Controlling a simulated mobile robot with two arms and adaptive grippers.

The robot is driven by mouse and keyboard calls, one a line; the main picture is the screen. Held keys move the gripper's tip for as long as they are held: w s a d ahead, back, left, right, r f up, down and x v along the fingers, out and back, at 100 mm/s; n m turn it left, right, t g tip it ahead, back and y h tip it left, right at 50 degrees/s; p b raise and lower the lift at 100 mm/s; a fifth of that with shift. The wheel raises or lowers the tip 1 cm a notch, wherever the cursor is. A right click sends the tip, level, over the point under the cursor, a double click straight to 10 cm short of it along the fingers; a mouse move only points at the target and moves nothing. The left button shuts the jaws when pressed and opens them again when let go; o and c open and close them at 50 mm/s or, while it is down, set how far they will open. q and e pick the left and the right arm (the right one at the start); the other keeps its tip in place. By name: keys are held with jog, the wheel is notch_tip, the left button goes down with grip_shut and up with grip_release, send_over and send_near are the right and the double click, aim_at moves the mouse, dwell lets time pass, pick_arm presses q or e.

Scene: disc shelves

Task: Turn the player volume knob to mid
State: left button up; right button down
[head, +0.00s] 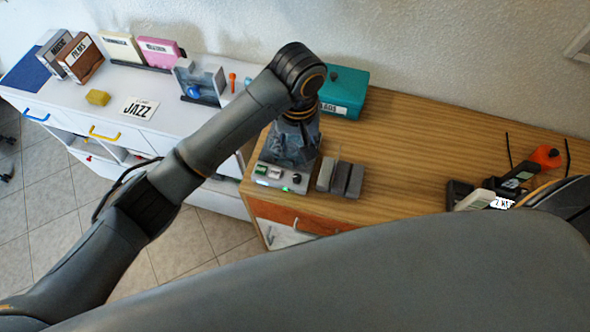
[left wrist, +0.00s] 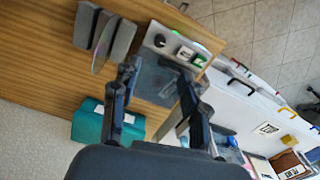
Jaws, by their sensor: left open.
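The player (head: 270,182) is a grey box with a sloped front panel at the left end of the wooden cabinet. Its black volume knob (head: 296,179) sits at the right of the panel, beside two buttons. In the left wrist view the knob (left wrist: 160,40) lies just beyond the fingertips, with the buttons to its right. My left gripper (left wrist: 156,75) is open and points at the player, its fingers apart over a bluish surface behind the panel. In the head view the gripper (head: 294,145) hangs above and behind the panel. No contact with the knob shows.
Dark grey upright slabs (head: 340,178) stand right of the player. A teal box (head: 345,92) is behind. A white shelf unit (head: 150,85) with boxes and a JAZZ card stands left. Dark devices and an orange object (head: 546,156) are at the right. The middle cabinet top is clear.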

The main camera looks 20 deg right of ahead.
aim_at(297, 177)
pick_arm(q)
notch_tip(297, 177, down, 11)
jog(key=shift+f+p, duration=0.1)
jog(key=shift+p, duration=0.95)
jog(key=shift+f, duration=0.75)
grip_shut()
